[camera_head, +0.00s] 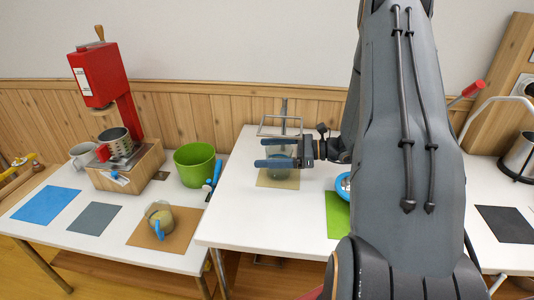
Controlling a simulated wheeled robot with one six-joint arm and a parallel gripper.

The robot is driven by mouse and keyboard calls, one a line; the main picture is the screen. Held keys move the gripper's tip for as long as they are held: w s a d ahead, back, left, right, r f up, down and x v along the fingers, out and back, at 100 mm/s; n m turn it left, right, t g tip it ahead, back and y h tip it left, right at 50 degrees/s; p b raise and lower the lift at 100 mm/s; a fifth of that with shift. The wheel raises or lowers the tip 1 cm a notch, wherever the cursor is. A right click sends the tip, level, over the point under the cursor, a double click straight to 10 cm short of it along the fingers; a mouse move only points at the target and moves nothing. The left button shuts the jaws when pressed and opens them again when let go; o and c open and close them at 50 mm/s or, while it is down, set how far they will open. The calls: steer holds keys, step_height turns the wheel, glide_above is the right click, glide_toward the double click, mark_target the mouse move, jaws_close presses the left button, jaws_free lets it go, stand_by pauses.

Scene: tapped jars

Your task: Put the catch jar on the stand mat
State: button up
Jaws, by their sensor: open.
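My gripper (260,152) is open, its two dark fingers pointing left over the middle table. A small greenish jar (279,174) shows just below and behind the fingers, standing on a tan mat (264,183); it is partly hidden, and I cannot tell whether the fingers touch it. Another jar with a blue handle (160,217) stands on a brown mat (143,240) on the left table. I cannot tell for sure which jar is the catch jar or which mat is the stand mat.
A wire frame (280,118) stands behind the gripper. A green bucket (194,166) and a red machine (98,76) stand on the left table, with bare blue (45,205) and grey (94,218) mats. A green mat (337,214) lies beside my arm; a black mat (506,224) lies at right.

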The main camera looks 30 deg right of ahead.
steer(key=b+v, duration=0.2)
steer(key=v, duration=1)
steer(key=shift+f, duration=0.1)
